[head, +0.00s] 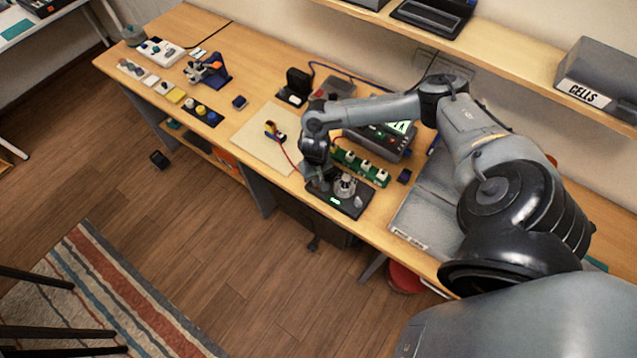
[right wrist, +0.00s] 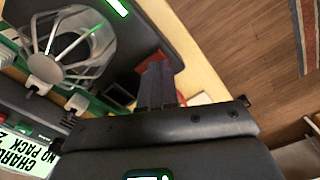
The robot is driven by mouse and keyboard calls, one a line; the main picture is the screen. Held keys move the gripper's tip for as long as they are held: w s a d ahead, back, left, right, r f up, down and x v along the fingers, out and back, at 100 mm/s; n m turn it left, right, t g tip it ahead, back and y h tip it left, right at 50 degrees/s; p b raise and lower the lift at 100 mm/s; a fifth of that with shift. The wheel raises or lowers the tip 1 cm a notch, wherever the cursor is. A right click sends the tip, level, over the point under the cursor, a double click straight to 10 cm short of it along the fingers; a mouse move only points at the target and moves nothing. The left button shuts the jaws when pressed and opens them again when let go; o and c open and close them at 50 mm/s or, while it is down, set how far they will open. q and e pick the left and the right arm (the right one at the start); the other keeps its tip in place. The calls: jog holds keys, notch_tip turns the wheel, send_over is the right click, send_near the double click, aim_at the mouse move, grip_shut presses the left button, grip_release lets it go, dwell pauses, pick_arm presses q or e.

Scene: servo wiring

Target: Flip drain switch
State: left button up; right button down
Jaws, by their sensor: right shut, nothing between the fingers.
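A black drain unit (head: 350,208) with a lit green display and a silver ribbed round part (head: 345,186) sits at the bench's front edge. In the right wrist view the ribbed metal part (right wrist: 65,52) is at upper left, on the dark unit (right wrist: 145,30). My right gripper (head: 318,182) is low at the unit's left end; its shut, empty fingers (right wrist: 160,82) are over or beside the unit's edge. I cannot tell whether they touch it. The switch itself is not clearly made out; the gripper may hide it. My left gripper is not in view.
A green strip with white blocks (head: 360,167) and a charger with a lit screen (head: 385,138) stand behind the unit. A beige mat (head: 255,135) with a small wired part lies to the left. A grey folder-like panel (head: 425,215) lies right. A shelf (head: 510,65) hangs above.

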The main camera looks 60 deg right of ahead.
jog(key=shift+f+b, duration=0.3)
jog(key=shift+f, duration=0.55)
dwell(0.4)
jog(key=shift+r+p, duration=0.65)
jog(key=shift+p, duration=0.15)
notch_tip(320, 180, up, 4)
jog(key=p, duration=0.4)
jog(key=shift+f+p, duration=0.25)
jog(key=shift+p, duration=0.1)
notch_tip(320, 180, up, 2)
jog(key=p, duration=0.3)
jog(key=shift+r, duration=0.15)
